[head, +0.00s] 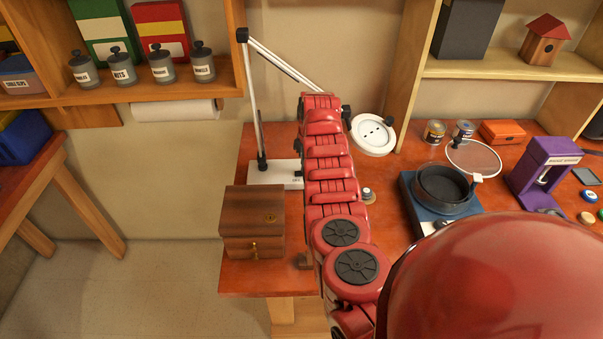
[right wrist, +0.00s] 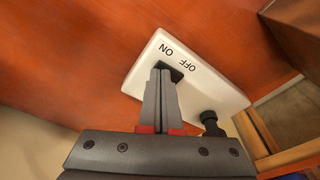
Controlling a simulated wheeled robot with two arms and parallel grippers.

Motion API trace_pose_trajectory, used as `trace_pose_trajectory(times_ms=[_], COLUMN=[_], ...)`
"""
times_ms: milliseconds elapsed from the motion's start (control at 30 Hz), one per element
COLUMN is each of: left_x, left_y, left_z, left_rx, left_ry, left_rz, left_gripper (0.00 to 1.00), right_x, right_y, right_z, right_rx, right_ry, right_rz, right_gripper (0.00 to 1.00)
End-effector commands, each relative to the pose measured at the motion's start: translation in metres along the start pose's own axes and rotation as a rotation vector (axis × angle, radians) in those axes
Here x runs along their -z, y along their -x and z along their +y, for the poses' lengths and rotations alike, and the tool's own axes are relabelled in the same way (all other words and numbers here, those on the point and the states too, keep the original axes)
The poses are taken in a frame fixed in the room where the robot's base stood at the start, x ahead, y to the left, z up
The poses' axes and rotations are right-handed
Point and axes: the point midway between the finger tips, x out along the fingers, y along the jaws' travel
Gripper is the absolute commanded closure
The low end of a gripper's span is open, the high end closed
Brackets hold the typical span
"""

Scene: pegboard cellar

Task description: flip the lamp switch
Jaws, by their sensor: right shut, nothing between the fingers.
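The desk lamp has a white base (head: 272,176) on the orange-red bench, a thin post (head: 254,100), a jointed arm and a round white head (head: 372,134). In the right wrist view the base (right wrist: 215,88) carries ON and OFF lettering and a black switch (right wrist: 176,70). My right gripper (right wrist: 166,78) is shut and empty, its fingertips at the switch, close to the ON lettering. The fingers cover part of the switch, so I cannot tell which way it is set. In the head view my red arm hides the gripper. My left gripper is in neither view.
A wooden box (head: 252,222) stands in front of the lamp base. Right of my arm are a blue turntable-like device (head: 432,205), a purple device (head: 540,165), cans (head: 434,132) and an orange box (head: 502,132). Shelves with jars (head: 203,65) hang at the upper left.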

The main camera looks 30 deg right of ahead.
Motion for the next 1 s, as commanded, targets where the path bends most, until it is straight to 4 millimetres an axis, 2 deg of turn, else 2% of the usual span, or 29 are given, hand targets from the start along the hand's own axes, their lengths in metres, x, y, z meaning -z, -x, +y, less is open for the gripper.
trace_pose_trajectory(times_ms=[367,1000], left_x=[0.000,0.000], left_y=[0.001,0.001], left_z=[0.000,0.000], left_rx=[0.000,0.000], left_ry=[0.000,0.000], left_rz=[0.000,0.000], left_gripper=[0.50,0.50], right_x=[0.000,0.009], right_y=[0.000,0.053], right_z=[0.000,0.000], right_rx=[0.000,0.001], right_ry=[0.000,0.000], right_rz=[0.001,0.001], right_gripper=[1.00,1.00])
